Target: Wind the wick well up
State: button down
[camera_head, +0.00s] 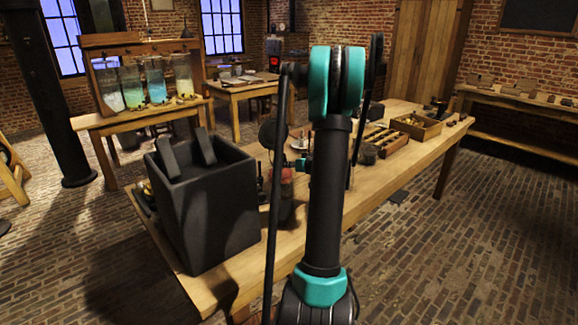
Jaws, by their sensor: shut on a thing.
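My arm rises through the middle of the head view and hides part of the bench (410,160). My gripper (297,164) is small and partly hidden behind the arm. It points left at a small red rounded object (287,174), which may be part of a lamp. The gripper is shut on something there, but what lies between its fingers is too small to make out. A dark round disc (272,134) stands just above and left of the red object. No wick or flame can be made out.
A large dark open-topped box (205,215) stands on the bench's near left end. Wooden trays (416,126) lie toward the far right end. Behind, glass jars (156,80) stand on another table. Brick floor is free at right.

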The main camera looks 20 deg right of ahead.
jog(key=shift+d, duration=0.1)
jog(key=shift+d+f+m+t+y, duration=0.2)
jog(key=shift+m+t+y, duration=0.6)
jog(key=shift+m, duration=1.6)
jog(key=shift+d+f+m+t+y, duration=0.1)
jog(key=shift+f+m+t+y, duration=0.2)
jog(key=shift+m+y, duration=1.55)
jog(key=shift+d+f+m+t+y, duration=0.1)
jog(key=shift+f+m+t+y, duration=0.3)
jog(key=shift+m, duration=2.55)
jog(key=shift+r, duration=0.15)
jog(key=c, duration=1.4)
grip_release()
